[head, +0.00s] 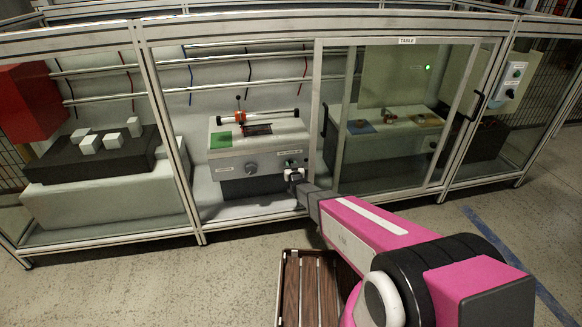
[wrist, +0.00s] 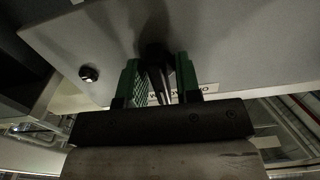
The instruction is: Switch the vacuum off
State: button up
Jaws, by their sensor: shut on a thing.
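My gripper (wrist: 158,76) has its two green-padded fingers closed around a dark knob (wrist: 153,50) on a grey panel in the wrist view. A pale label (wrist: 165,98) beside the knob is partly hidden by the fingers, and I cannot read it in full. In the head view my gripper (head: 293,176) is at the right front of the grey bench unit (head: 232,170), just below a small control plate (head: 290,163). The knob itself is hidden there by the gripper. Which position the knob points to cannot be told.
A second round dark knob (wrist: 88,73) sits on the panel. A larger dark knob (head: 250,167) is at the unit's front middle.

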jog(key=n, duration=0.6)
jog(key=shift+n, duration=0.3)
dwell(0.4)
jog(key=o, duration=0.6)
jog(key=shift+s, duration=0.1)
jog(key=v, duration=1)
jog(key=shift+s+d, duration=0.1)
jog(key=shift+s, duration=0.25)
jog(key=shift+d, duration=0.1)
